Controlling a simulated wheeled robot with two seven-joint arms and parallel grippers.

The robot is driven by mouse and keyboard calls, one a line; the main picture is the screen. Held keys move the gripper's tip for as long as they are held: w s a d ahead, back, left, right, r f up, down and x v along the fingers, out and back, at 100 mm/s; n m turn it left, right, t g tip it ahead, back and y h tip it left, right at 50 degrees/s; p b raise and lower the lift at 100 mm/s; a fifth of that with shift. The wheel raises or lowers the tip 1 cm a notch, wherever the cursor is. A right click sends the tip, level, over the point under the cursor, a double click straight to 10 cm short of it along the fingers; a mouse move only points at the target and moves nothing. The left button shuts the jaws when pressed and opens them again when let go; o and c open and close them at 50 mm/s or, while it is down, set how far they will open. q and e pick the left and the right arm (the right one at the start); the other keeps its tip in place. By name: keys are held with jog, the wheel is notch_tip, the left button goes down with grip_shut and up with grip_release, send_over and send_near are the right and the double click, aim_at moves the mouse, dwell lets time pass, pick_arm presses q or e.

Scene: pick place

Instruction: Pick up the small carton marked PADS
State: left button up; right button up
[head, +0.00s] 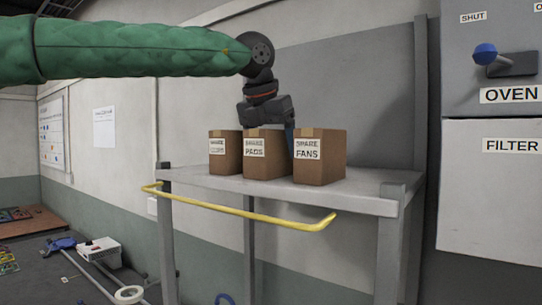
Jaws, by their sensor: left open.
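The small carton marked SPARE PADS (266,165) stands upright in the middle of a row of three brown cartons on a grey shelf table (350,197). My left gripper (268,118) hangs from the green-sleeved arm, pointing down just above and behind this carton. It is open and holds nothing that I can see. A bluish finger part shows behind the gap between the middle and right cartons; the fingertips are mostly hidden. I cannot tell whether it touches a carton. My right gripper is not in view.
A carton marked SPARE FANS (320,168) stands close on the right; another SPARE carton (224,160), label partly unreadable, stands on the left. A yellow rail (245,210) runs along the table's front. A grey OVEN and FILTER cabinet (490,190) stands at right.

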pick_arm(q)
jog(key=shift+c, duration=0.5)
jog(key=c, duration=1.1)
jog(key=shift+r, duration=0.1)
